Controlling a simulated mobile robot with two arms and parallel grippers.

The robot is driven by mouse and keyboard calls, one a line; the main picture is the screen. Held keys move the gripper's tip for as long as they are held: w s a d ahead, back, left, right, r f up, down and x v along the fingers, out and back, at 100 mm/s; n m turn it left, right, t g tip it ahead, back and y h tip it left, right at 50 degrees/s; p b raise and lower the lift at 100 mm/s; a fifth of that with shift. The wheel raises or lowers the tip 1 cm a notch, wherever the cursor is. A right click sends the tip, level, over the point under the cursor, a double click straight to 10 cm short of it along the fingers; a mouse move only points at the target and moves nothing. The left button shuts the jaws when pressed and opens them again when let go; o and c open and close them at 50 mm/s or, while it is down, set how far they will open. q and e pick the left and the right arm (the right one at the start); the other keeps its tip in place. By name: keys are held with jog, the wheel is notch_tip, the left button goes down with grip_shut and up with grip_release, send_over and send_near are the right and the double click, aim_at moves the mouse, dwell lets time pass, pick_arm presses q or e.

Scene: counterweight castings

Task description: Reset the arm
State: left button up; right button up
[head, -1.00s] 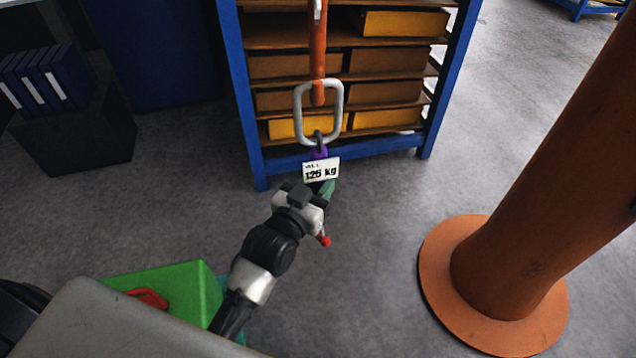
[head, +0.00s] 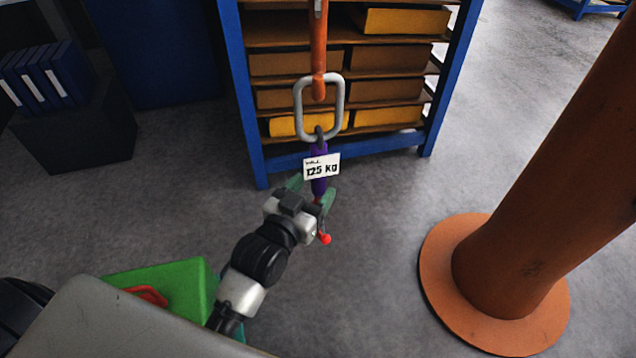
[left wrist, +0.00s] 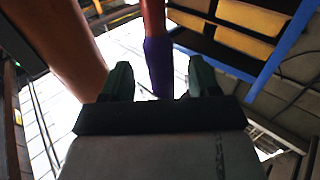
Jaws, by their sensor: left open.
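My left gripper (head: 311,192) is open, its two green fingers spread to either side of a purple sleeve (head: 318,186) on a hanging pull. In the left wrist view the dark fingers (left wrist: 161,78) stand apart with the purple sleeve (left wrist: 158,62) between them; I cannot tell whether either touches it. The sleeve hangs below a grey ring (head: 300,108) on an orange bar (head: 318,50). A white tag (head: 322,167) reading "125 kg" hangs in front of the sleeve. A small red ball (head: 325,239) shows just below the gripper. My right gripper is not in view.
A blue-framed shelf (head: 242,90) with yellow boxes (head: 405,21) stands behind the pull. An orange column with a round base (head: 437,275) stands at right. A green crate (head: 190,282) is at lower left, and blue binders (head: 62,75) at upper left. Grey floor between is clear.

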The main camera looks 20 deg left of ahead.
pick_arm(q)
jog(key=s+a+b, duration=0.1)
jog(key=s+b, duration=0.1)
jog(key=s, duration=0.6)
jog(key=shift+a, duration=0.25)
jog(key=s+f+g+y, duration=0.1)
jog(key=s+f+g, duration=0.15)
jog(key=f, duration=0.95)
jog(key=s+a+f+g, duration=0.1)
jog(key=s+f+g, duration=0.15)
jog(key=f, duration=1.05)
jog(key=s+f+g+y, duration=0.1)
jog(key=f+g, duration=0.3)
jog(key=f, duration=0.8)
jog(key=s+a+f+g, duration=0.2)
jog(key=s+f+g, duration=0.1)
jog(key=s+f, duration=0.6)
jog(key=s+a+f+g+y, duration=0.1)
jog(key=s+a+f+g, duration=0.2)
jog(key=s+f, duration=0.6)
jog(key=s+g, duration=0.1)
jog(key=s, duration=0.5)
jog(key=shift+s+f+g, duration=0.15)
jog(key=shift+s+g, duration=0.15)
jog(key=shift+s, duration=0.05)
jog(key=shift+a, duration=0.1)
